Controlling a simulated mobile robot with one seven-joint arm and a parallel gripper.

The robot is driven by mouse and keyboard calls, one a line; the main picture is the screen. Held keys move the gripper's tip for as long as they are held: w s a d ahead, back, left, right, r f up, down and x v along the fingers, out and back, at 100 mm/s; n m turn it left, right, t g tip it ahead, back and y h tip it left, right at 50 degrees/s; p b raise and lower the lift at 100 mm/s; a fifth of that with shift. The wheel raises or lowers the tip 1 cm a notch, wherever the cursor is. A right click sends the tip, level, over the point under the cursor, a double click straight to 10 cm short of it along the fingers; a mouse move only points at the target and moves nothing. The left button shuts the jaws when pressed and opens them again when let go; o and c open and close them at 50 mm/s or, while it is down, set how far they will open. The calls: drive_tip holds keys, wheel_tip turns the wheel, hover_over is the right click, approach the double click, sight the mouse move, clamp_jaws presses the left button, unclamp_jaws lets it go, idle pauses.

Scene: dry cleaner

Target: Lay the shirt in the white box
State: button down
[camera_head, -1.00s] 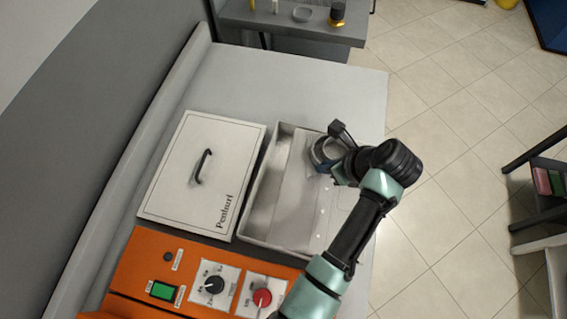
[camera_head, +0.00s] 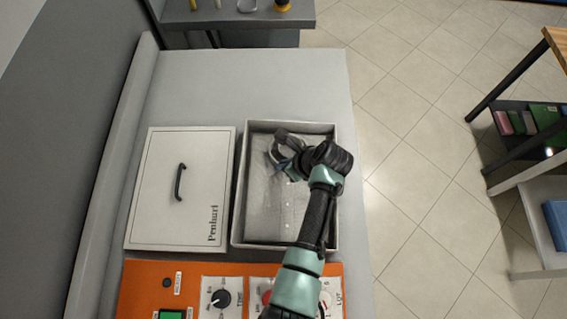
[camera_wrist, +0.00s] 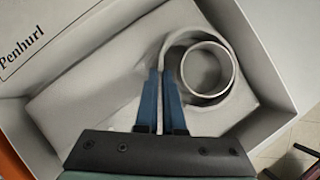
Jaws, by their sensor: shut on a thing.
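The white box (camera_head: 334,225) stands open on the grey counter. The grey-white shirt (camera_head: 264,215) lies folded inside its walls, with small buttons down its front. My gripper (camera_head: 283,158) is over the far part of the box. In the wrist view my gripper (camera_wrist: 163,105) has its two blue fingers close together, shut on the shirt (camera_wrist: 100,100) near its rolled, ring-shaped collar (camera_wrist: 222,55). The exact pinch between the fingertips is partly hidden. In the head view my arm covers the shirt's near right part.
A white lid (camera_head: 150,195) with a black handle and lettering lies left of the box. An orange control panel (camera_head: 140,290) with knobs is at the near edge. The grey counter (camera_head: 250,85) is clear beyond the box. A small shelf (camera_head: 230,17) holds items at the back.

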drive_tip(key=shift+f, duration=0.2)
drive_tip(key=c, duration=1)
unclamp_jaws()
drive_tip(key=shift+r, duration=0.1)
